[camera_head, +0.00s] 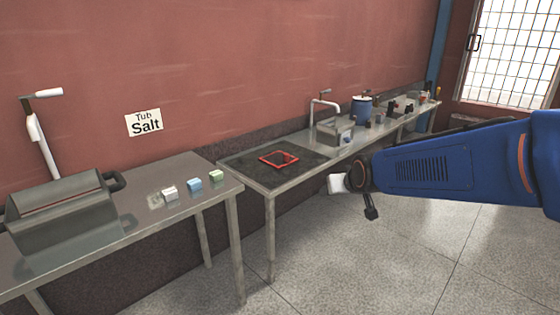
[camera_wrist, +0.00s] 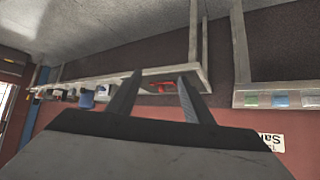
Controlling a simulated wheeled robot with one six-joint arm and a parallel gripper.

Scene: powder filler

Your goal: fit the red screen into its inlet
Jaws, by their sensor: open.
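The red screen (camera_head: 269,163) is a square red frame. It lies flat on the dark mat (camera_head: 250,178) on the nearer end of the long metal table. In the wrist view, which is upside down, a bit of red screen (camera_wrist: 163,88) shows between my fingers. My gripper (camera_wrist: 160,82) is open and empty, its two fingers apart, at a distance from the screen. In the head view my arm reaches in from the right, and its end is in front of the table, over the floor. I cannot tell which opening is the inlet.
A grey machine with a lever (camera_head: 62,215) stands on the left table, beside white, blue and green blocks (camera_head: 195,185). A smaller metal machine (camera_head: 335,132) and a blue pot (camera_head: 362,112) stand farther along the long table. A gap separates the tables. The floor (camera_head: 350,265) is clear.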

